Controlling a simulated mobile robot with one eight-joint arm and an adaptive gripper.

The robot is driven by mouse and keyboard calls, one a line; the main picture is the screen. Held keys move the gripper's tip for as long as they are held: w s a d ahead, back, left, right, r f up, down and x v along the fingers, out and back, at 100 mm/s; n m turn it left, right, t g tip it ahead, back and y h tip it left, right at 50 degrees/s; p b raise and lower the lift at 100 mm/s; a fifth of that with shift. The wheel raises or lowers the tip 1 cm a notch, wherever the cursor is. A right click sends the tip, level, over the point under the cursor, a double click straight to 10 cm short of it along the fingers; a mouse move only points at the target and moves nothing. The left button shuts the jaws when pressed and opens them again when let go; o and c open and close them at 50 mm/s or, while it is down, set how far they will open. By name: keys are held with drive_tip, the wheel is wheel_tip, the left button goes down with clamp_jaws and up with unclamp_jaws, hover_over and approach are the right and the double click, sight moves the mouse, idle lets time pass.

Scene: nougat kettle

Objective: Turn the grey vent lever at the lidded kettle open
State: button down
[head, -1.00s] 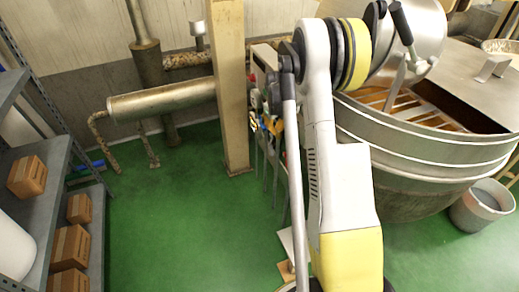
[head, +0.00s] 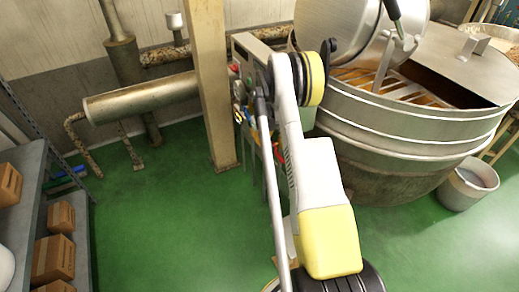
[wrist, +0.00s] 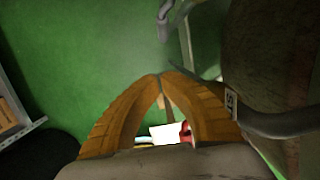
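The big metal kettle (head: 400,165) stands at the right in the head view, with its lid (head: 345,25) raised over a slatted opening. I cannot pick out the grey vent lever for sure. In the wrist view a grey bent bar (wrist: 166,22) at the top may be it; a grey curved pipe (wrist: 275,125) shows at the right. My gripper (wrist: 159,76) has its two orange-brown fingers together at the tips, with nothing held between the tips. The bent bar is beyond the tips, apart from them.
A beige post (head: 214,90) stands left of the kettle, beside a panel with coloured fittings (head: 243,110). A pipe (head: 140,97) runs along the wall. A shelf with boxes (head: 55,255) is at the left, a bucket (head: 467,185) at the right. Green floor between is clear.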

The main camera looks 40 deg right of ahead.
drive_tip(key=w+d+f+b, duration=0.2)
drive_tip(key=w+f+b, duration=0.1)
drive_tip(key=f, duration=0.4)
drive_tip(key=shift+w+b, duration=0.3)
drive_tip(key=shift+w, duration=0.25)
